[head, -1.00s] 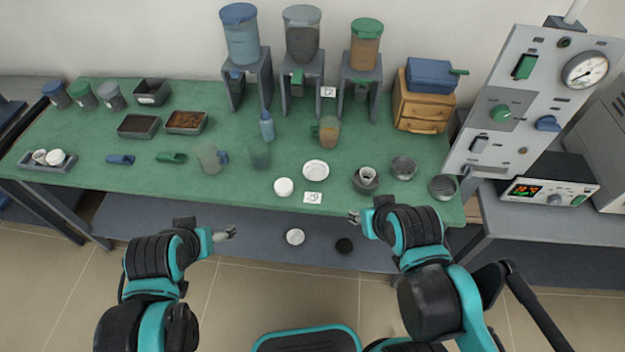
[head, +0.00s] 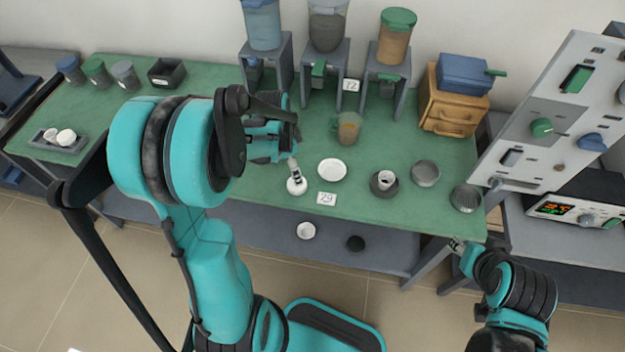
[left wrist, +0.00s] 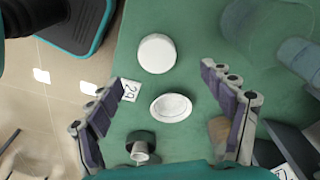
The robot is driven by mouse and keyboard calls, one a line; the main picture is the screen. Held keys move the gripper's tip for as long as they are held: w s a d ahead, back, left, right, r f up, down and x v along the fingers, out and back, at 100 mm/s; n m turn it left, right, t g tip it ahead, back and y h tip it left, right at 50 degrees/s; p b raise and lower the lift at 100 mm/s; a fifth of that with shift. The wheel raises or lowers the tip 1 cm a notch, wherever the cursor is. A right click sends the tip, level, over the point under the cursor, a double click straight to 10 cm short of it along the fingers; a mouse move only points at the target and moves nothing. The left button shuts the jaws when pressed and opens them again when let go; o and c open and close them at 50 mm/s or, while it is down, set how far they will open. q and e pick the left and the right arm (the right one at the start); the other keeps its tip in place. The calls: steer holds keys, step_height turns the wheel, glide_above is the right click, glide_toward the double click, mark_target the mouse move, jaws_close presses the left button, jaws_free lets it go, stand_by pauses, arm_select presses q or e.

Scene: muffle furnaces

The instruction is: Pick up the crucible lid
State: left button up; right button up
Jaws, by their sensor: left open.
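A small round white lid (head: 296,187), which I take for the crucible lid, lies on the green mat near the table's front edge. In the left wrist view the white disc (left wrist: 157,53) lies flat beyond the space between the fingers. My left gripper (head: 292,165) is over the table close to the lid, partly hiding it in the head view. In the left wrist view its fingers (left wrist: 165,115) are wide apart with nothing held. My right gripper (head: 458,245) is low by the table's front right; its fingers are too small to tell.
A white dish (head: 331,170) and a number card (head: 327,198) lie beside the lid. A dark holder with a small white crucible (head: 385,181) and grey dishes (head: 425,173) stand to the right. Dispensers (head: 328,30) stand behind. My left arm covers the table's left middle.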

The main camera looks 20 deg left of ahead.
mark_target(291, 187)
arm_select(q)
steer(key=f+b, duration=0.1)
steer(key=f, duration=0.1)
steer(key=f+b, duration=0.1)
steer(key=f, duration=0.2)
steer(key=d+f+b, duration=0.1)
steer(key=f, duration=0.1)
steer(key=shift+w+f, duration=0.2)
steer(key=shift+f, duration=0.05)
steer(key=shift+r, duration=0.1)
steer(key=shift+c, duration=0.4)
steer(key=c, duration=0.8)
